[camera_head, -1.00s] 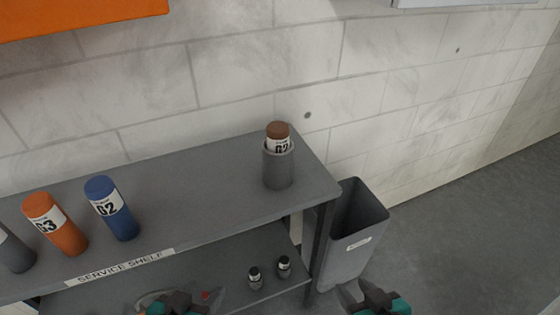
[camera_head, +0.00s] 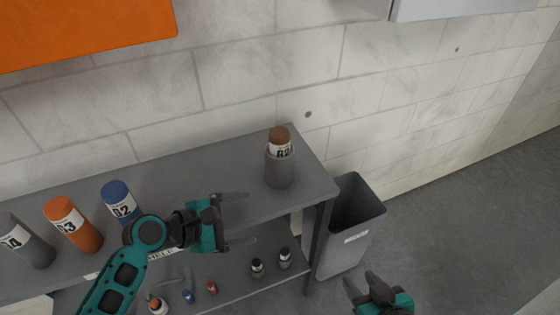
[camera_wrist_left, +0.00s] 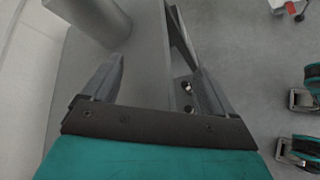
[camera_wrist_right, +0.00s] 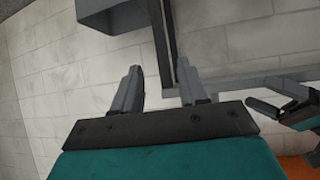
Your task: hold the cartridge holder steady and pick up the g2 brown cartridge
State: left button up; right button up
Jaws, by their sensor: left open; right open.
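The brown cartridge (camera_head: 279,138) with a "G2" type label stands upright in the grey cartridge holder (camera_head: 279,171), at the right end of the shelf top. Only its top part shows above the holder's rim. My left gripper (camera_head: 240,218) is open and empty, at the shelf's front edge to the left of and nearer than the holder. In the left wrist view the grey holder (camera_wrist_left: 92,22) shows beyond the left finger, not between the fingers. My right gripper (camera_head: 362,286) is open and empty, low and in front of the shelf's right end; its fingers also show in the right wrist view (camera_wrist_right: 160,88).
Blue (camera_head: 118,200), orange (camera_head: 74,226) and grey (camera_head: 27,244) cartridges stand on the service shelf (camera_head: 200,190) at left. A grey bin (camera_head: 346,245) stands right of the shelf. Small bottles (camera_head: 284,258) sit on the lower shelf. The shelf top around the holder is clear.

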aim_at(268, 173)
pick_arm(q)
jog(key=w+r+n, duration=0.1)
jog(key=w+n, duration=0.1)
jog(key=w+r+n+h, duration=0.1)
jog(key=w+n, duration=0.1)
jog(key=w+r+n+t, duration=0.1)
jog(key=w+r+n, duration=0.1)
jog(key=n, duration=0.1)
jog(key=shift+a+h, duration=0.2)
jog(key=shift+h, duration=0.1)
jog(key=shift+w+n, duration=0.35)
jog(key=shift+n, duration=0.25)
jog(key=shift+w+d, duration=0.15)
jog(key=b+x, duration=0.5)
jog(key=shift+w+d+f, duration=0.15)
jog(key=shift+w+d, duration=0.1)
jog(key=shift+d, duration=0.05)
jog(key=shift+p+x, duration=0.45)
jog(key=shift+x, duration=0.55)
jog(key=shift+w+d, duration=0.45)
jog(key=shift+d, duration=0.15)
pick_arm(e)
jog(key=shift+w+a+f+y, duration=0.15)
jog(key=shift+w+a+f, duration=0.15)
jog(key=shift+a, duration=0.15)
jog(key=shift+w+a+f+y, duration=0.15)
jog(key=shift+w+a+f, duration=0.15)
jog(key=shift+a, duration=0.1)
pick_arm(q)
jog(key=shift+c, duration=0.3)
